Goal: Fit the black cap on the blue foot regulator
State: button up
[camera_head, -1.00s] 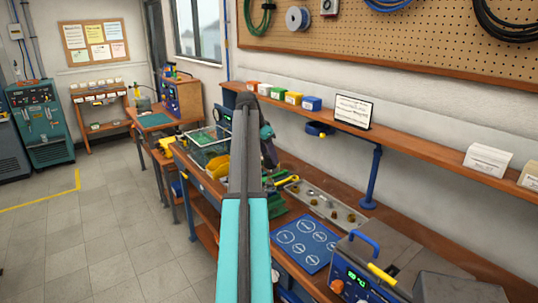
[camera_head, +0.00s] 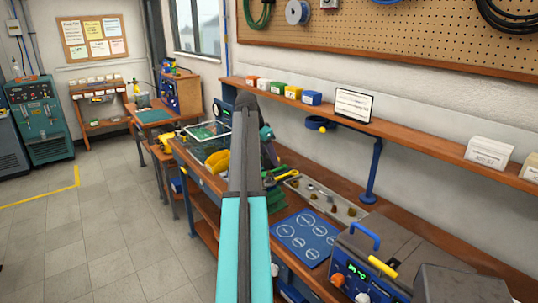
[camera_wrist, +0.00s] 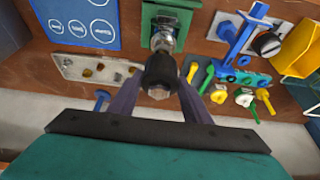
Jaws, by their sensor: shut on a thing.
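In the wrist view my gripper (camera_wrist: 161,84) is shut on a dark cylindrical piece, which looks like the black cap (camera_wrist: 160,70). A pale, shiny hexagonal part shows at its near end. A clear metallic body (camera_wrist: 163,40) on a green base (camera_wrist: 168,14) lies just beyond it in the picture; I cannot tell whether they touch. A blue piece with a post (camera_wrist: 236,36) lies to the right; I cannot tell whether it is the blue foot regulator. In the head view my arm hides most of the gripper.
The wooden bench (camera_head: 350,205) also holds a blue mat with white circles (camera_head: 304,238), a grey tray of small parts (camera_head: 325,197) and a blue instrument box (camera_head: 370,262). A yellow bin (camera_wrist: 302,48) and several coloured tools lie to the right in the wrist view.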

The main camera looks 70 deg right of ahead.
aim_at(270, 173)
jog(key=shift+f, duration=0.6)
jog(key=shift+f, duration=0.1)
dwell(1.5)
jog(key=shift+f+b, duration=0.65)
jog(key=shift+f, duration=1.9)
dwell(3.2)
